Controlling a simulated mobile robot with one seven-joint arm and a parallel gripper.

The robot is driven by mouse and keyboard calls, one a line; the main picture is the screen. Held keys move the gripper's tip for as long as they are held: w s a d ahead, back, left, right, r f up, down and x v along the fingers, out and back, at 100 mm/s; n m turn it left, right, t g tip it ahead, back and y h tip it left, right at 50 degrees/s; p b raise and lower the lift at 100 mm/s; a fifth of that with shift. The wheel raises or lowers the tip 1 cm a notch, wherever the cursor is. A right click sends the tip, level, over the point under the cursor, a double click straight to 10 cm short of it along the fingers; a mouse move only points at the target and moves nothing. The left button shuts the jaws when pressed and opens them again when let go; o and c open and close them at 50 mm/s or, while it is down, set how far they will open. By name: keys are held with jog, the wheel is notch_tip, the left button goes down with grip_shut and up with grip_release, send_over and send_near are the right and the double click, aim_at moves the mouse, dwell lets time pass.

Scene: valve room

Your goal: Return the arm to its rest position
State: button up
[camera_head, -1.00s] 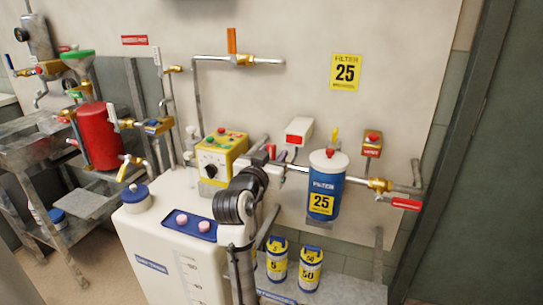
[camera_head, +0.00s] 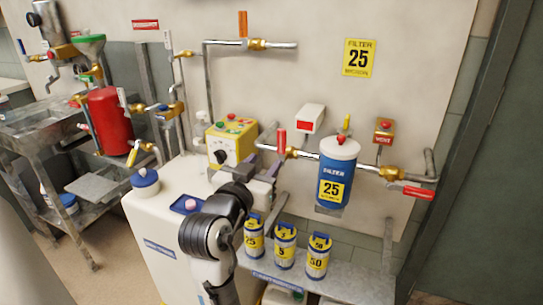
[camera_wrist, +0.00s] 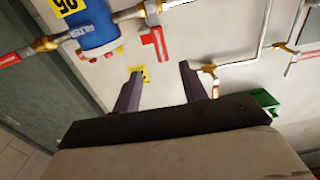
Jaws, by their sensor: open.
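My arm (camera_head: 205,235) reaches up from the bottom of the head view, bent, in front of the white tank. My gripper (camera_head: 267,166) is at its far end, beside the yellow control box and below the pipe. In the wrist view my gripper (camera_wrist: 160,82) has its two fingers well apart, with nothing between them. The arm and gripper hide part of the tank top and of the blue tray.
The blue filter housing (camera_head: 337,172) hangs to the right on the pipe, near a red valve handle (camera_head: 281,141). Three canisters (camera_head: 286,246) stand on a shelf right of my arm. The yellow control box (camera_head: 232,143) and white tank (camera_head: 165,215) are close by.

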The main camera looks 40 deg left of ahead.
jog(key=shift+v, duration=0.85)
